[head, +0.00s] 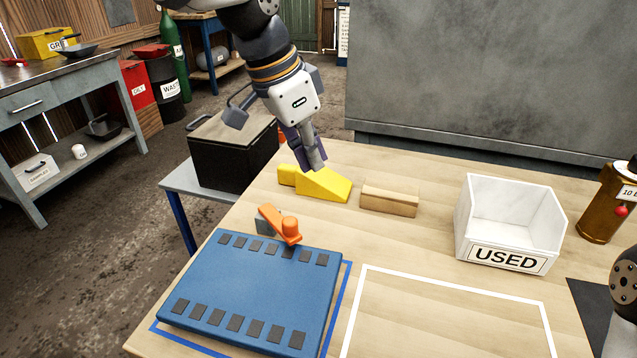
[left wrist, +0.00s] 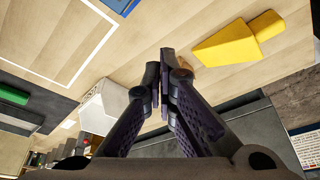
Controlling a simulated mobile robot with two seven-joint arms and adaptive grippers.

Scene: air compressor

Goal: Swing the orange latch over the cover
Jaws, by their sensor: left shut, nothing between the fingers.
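The blue cover (head: 250,291), with a row of dark pads along its near and far sides, lies flat on the table at the front left. The orange latch (head: 272,218), with a round upright knob, is at the cover's far edge. My left gripper (head: 316,165) is shut and empty, above the table behind the yellow wedge and away from the latch. Its closed fingers (left wrist: 163,60) also show in the left wrist view. My right gripper is out of view.
A yellow wedge (head: 323,185) and a wooden block (head: 390,199) stand near the left gripper. A white USED bin (head: 508,258) is at the right, with a brown bottle (head: 604,205) beyond it. The white outlined area right of the cover is clear.

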